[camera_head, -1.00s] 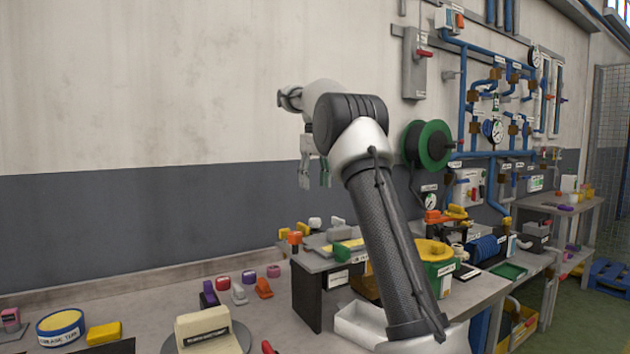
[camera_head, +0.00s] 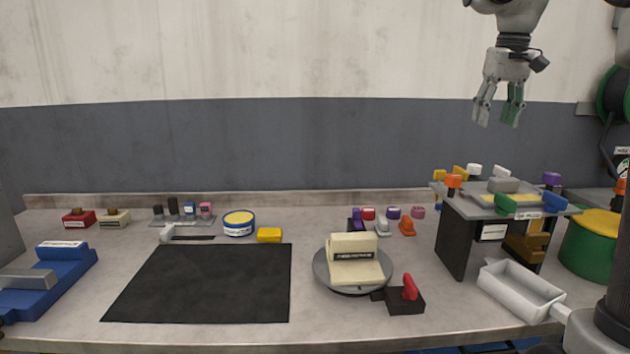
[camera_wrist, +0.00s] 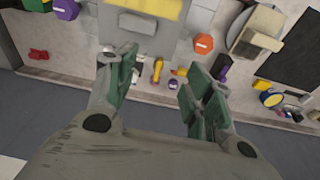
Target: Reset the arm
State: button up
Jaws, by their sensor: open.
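My gripper (camera_head: 499,103) hangs at the upper right of the head view, fingers pointing down, high above the bench and in front of the wall. Its fingers are apart with nothing between them. In the wrist view my gripper (camera_wrist: 160,95) shows its green-padded fingers spread, with the bench and small coloured items well beyond them. Part of my arm shows at the right edge of the head view.
A small raised stand (camera_head: 455,240) with coloured knobs is below my gripper. A turntable (camera_head: 325,272) carries a cream block (camera_head: 352,248). A black mat (camera_head: 205,283), a blue vise-like fixture (camera_head: 45,280) and a white tray (camera_head: 520,292) are on the bench.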

jog(key=s+a+f+t, duration=0.1)
jog(key=s+a+f, duration=0.1)
jog(key=s+f, duration=0.6)
jog(key=s+a+f+t, duration=0.1)
jog(key=s+a+f, duration=0.2)
jog(key=s+f, duration=0.5)
jog(key=s, duration=1.1)
jog(key=shift+s+t, duration=0.2)
jog(key=shift+t, duration=0.2)
